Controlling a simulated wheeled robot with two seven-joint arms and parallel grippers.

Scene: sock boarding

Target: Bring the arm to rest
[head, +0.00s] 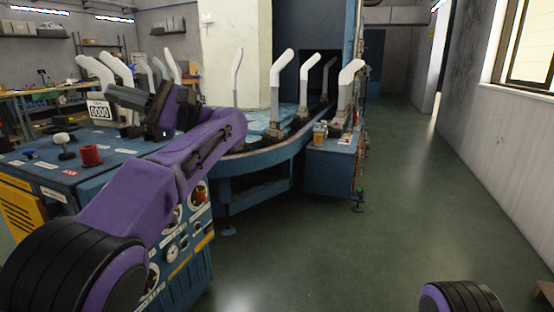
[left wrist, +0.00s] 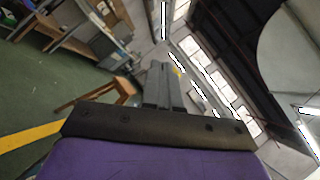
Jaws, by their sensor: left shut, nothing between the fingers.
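My left arm, purple and black, reaches in from the left of the head view over a blue machine's control panel (head: 50,172). Its dark left gripper (head: 124,97) points left, raised above the panel, close to the counter box (head: 99,110) that reads 0000. In the left wrist view the two grey fingers (left wrist: 163,84) are together with nothing between them. Of my right arm only a rounded purple and black part shows at the lower right of the head view; its gripper is out of view.
White leg-shaped boards (head: 308,75) stand along the machine's curved blue track (head: 262,160), several of them behind my left gripper. A red knob (head: 90,154) and a white-topped knob (head: 62,139) stand on the panel. The green floor (head: 400,210) at right is clear.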

